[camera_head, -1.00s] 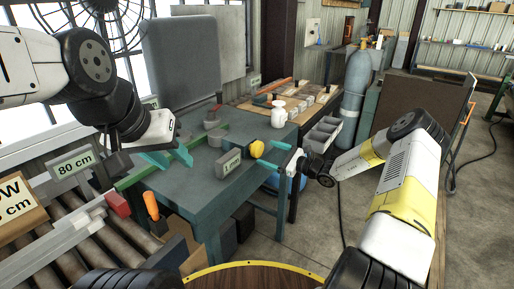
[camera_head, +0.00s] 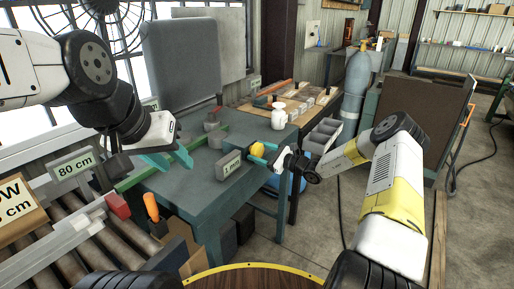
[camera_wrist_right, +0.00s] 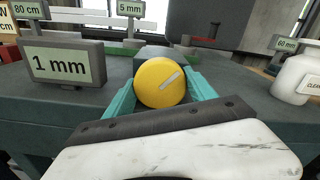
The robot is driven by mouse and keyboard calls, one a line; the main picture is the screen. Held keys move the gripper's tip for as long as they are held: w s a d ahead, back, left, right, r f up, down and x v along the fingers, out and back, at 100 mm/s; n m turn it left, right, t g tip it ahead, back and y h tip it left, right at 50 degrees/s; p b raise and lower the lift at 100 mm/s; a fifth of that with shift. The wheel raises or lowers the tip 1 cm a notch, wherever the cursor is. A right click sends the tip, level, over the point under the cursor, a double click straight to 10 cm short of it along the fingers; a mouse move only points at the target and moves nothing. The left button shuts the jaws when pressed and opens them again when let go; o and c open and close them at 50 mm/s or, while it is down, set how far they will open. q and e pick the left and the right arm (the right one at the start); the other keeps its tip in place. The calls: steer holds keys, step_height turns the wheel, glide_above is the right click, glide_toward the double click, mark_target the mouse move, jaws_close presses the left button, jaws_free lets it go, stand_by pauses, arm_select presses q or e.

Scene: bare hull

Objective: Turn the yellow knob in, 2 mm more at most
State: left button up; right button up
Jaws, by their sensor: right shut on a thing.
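The yellow knob (camera_head: 257,149) stands at the right side of the green-grey bench. In the right wrist view the knob (camera_wrist_right: 156,86) shows its round face, with a pale slanted mark rising to the right. My right gripper (camera_head: 262,154) is shut on it; in the wrist view its teal fingers (camera_wrist_right: 162,92) lie on the knob's left and right sides. A sign reading "1 mm" (camera_head: 230,166) stands just left of the knob and shows large in the wrist view (camera_wrist_right: 62,66). My left gripper (camera_head: 168,161) is open and empty over the bench's left part.
An "80 cm" sign (camera_head: 75,165) is at left.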

steer(key=shift+m, duration=0.3)
steer(key=shift+d+m, duration=0.1)
steer(key=shift+m, duration=3)
steer(key=o, duration=1.4)
steer(key=shift+v, duration=3.9)
